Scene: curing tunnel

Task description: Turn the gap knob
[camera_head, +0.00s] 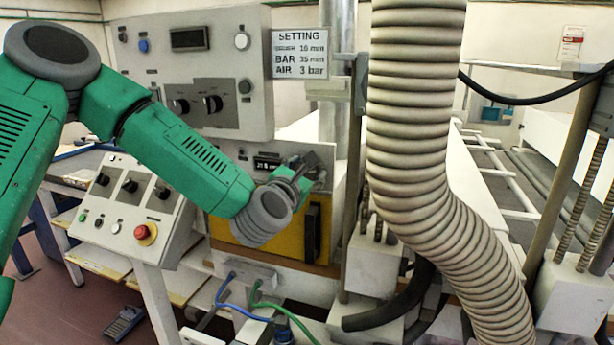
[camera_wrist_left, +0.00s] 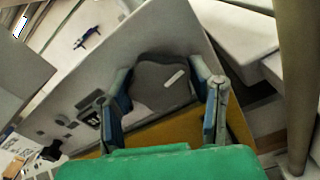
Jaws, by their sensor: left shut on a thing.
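The gap knob (camera_wrist_left: 158,92) is a dark grey lobed knob with a white pointer mark, on a light grey panel. In the wrist view it sits between the two blue-padded fingers of my left gripper (camera_wrist_left: 164,104), which is shut on it. In the head view my left gripper (camera_head: 298,174) reaches the panel from the left and mostly hides the knob. A small lit display (camera_head: 267,164) sits just left of the gripper; its figures are too small to read surely. My right gripper is not in view.
A sign (camera_head: 300,54) reads SETTING, BAR 35 mm, AIR 3 bar; its first row is blurred. A thick ribbed hose (camera_head: 415,120) hangs close right of the knob. A sloped control box (camera_head: 125,205) with a red stop button (camera_head: 145,234) stands at the left.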

